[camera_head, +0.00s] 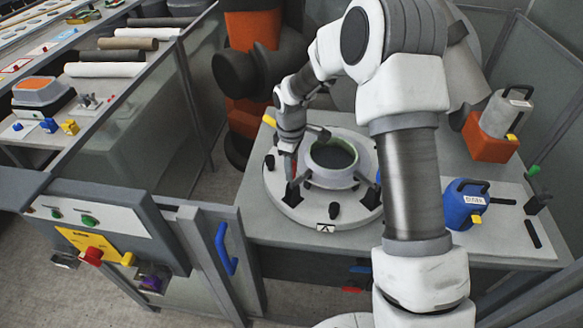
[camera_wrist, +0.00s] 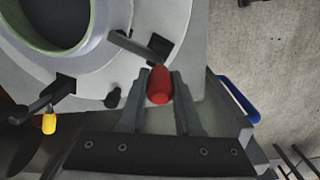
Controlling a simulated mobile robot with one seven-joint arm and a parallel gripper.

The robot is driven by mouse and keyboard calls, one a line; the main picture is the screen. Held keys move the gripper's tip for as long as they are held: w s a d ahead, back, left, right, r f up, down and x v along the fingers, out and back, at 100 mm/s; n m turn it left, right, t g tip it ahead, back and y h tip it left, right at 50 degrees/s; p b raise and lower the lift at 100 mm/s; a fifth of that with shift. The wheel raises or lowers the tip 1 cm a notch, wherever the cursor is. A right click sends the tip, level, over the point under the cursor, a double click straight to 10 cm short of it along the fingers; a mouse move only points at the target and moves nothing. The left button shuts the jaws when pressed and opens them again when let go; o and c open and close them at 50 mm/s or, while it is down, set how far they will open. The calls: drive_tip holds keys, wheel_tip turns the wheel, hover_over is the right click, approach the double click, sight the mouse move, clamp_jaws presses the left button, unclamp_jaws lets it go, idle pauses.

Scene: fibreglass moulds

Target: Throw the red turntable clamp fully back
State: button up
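The red turntable clamp shows its red handle (camera_wrist: 158,85) in the wrist view, with a grey arm (camera_wrist: 135,48) by the ring mould. My gripper (camera_wrist: 159,88) has its two fingers close on either side of the red handle and looks shut on it. In the head view my gripper (camera_head: 290,155) is at the left side of the round turntable (camera_head: 305,212), and the red handle is mostly hidden there. The ring-shaped mould (camera_head: 333,181) sits on the turntable, its inside dark and its rim green.
A yellow-handled clamp (camera_wrist: 49,123) stands beside the mould, left of my gripper in the wrist view. A black knob (camera_wrist: 112,99) is near my left finger. A blue canister (camera_head: 463,206) and an orange-based grey container (camera_head: 489,135) stand on the right of the table.

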clamp_jaws()
idle(1.0)
